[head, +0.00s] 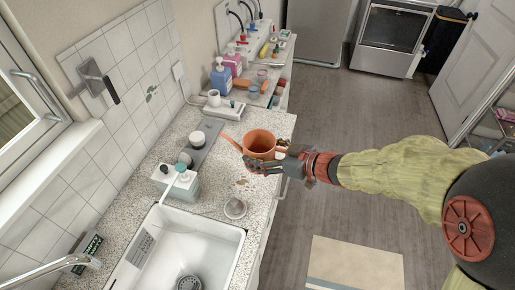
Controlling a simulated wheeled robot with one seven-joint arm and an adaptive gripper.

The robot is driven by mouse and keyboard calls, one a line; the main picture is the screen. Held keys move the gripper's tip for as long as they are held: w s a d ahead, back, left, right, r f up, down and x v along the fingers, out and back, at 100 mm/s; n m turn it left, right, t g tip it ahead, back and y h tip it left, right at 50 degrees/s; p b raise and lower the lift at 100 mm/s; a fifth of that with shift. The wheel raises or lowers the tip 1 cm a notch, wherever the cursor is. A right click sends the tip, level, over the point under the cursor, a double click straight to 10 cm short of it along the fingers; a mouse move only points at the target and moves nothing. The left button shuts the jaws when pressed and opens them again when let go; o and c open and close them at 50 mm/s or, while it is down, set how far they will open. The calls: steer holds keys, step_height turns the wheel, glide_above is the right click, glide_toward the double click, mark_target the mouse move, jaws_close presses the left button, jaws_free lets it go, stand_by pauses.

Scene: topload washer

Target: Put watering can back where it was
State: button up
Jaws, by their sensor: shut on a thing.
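The watering can (258,142) is terracotta orange with an open round top and a thin spout (230,141) pointing left. It is over the right part of the speckled counter (215,204), beyond the sink. My gripper (272,165) comes in from the right and is shut on the watering can at its near right side. The fingers hide part of the can's lower side. I cannot tell whether its base touches the counter.
The white sink (227,243) is in front. A soap dispenser (177,181) and a grey tray (197,152) stand left of the can. Bottles (221,77) crowd the far counter. Open floor (355,120) is at right.

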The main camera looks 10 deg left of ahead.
mark_target(256, 143)
steer(key=w+a+f, duration=0.1)
steer(key=w, duration=0.1)
steer(key=w+f+b, duration=0.1)
steer(key=w+f, duration=0.1)
steer(key=w+a+f+b, duration=0.1)
steer(key=w, duration=0.2)
steer(key=shift+w+a+f, duration=0.1)
steer(key=shift+a+f, duration=0.05)
steer(key=shift+a, duration=0.2)
steer(key=w+f+b, duration=0.1)
steer(key=w+f, duration=0.1)
steer(key=w+a+f+b, duration=0.1)
steer(key=f, duration=0.1)
steer(key=shift+w+a+f, duration=0.15)
steer(key=shift+w+f, duration=0.2)
steer(key=shift+w, duration=0.05)
steer(key=f+b, duration=0.2)
steer(key=f, duration=0.1)
steer(key=shift+w+f+b, duration=0.2)
steer(key=shift+f+b, duration=0.05)
steer(key=shift+b, duration=0.05)
steer(key=shift+r, duration=0.1)
steer(key=o, duration=1.2)
